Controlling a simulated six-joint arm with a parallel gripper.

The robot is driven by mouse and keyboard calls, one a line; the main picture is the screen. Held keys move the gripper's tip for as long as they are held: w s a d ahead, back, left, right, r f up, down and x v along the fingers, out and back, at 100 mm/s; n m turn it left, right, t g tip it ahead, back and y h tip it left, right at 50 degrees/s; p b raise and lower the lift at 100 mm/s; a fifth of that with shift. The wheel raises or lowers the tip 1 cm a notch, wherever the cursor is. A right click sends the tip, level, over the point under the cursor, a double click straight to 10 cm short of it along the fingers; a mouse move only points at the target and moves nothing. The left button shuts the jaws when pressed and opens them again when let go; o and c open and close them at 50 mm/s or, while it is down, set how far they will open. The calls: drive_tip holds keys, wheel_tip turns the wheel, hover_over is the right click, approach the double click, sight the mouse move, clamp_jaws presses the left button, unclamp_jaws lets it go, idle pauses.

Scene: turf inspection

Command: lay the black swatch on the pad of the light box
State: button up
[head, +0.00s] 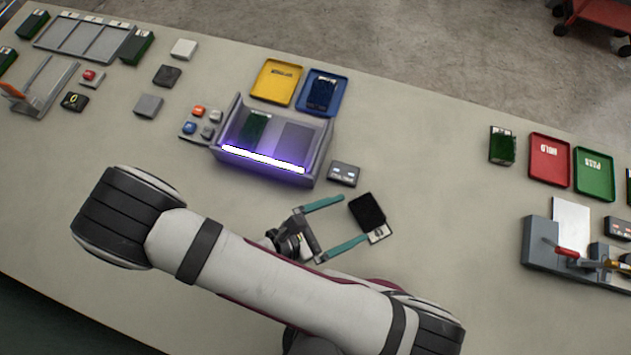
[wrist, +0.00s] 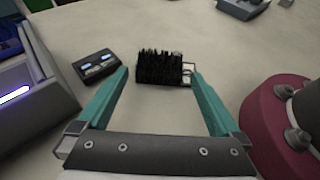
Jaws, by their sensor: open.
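The black swatch (head: 366,210) lies on the table to the right of the light box, with a pale label tab at one end. In the wrist view the swatch (wrist: 160,67) shows black bristly pile, ahead of and between the fingertips. My gripper (head: 354,219) is open and empty, with teal fingers; in the wrist view my gripper (wrist: 160,75) has its right fingertip close to the label end. I cannot tell if it touches. The light box (head: 318,150) has a lit purple-white bar at its front. A green swatch (head: 254,126) lies in its left part; the dark pad (head: 293,141) on the right is bare.
A small display unit (head: 343,173) stands between the light box and the swatch. A yellow tray (head: 276,82) and a blue tray (head: 322,92) lie behind the box. A button panel (head: 201,124) is at its left. Red (head: 549,159) and green trays (head: 594,174) lie at right.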

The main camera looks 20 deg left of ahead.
drive_tip(key=v, duration=0.8)
drive_tip(key=shift+s+a+r, duration=0.1)
drive_tip(key=d+r+m+g+y, duration=0.5)
drive_tip(key=r+m, duration=0.3)
drive_tip(key=m, duration=0.8)
drive_tip(key=w+d+r+m+g+y, duration=0.1)
drive_tip(key=d+r+m+g+y, duration=0.3)
drive_tip(key=m, duration=1.2)
drive_tip(key=d+r+y, duration=0.2)
drive_tip(key=d+r, duration=0.2)
drive_tip(key=r, duration=0.1)
drive_tip(key=shift+w+m+g, duration=0.15)
drive_tip(key=shift+m+g, duration=0.15)
drive_tip(key=shift+g, duration=0.1)
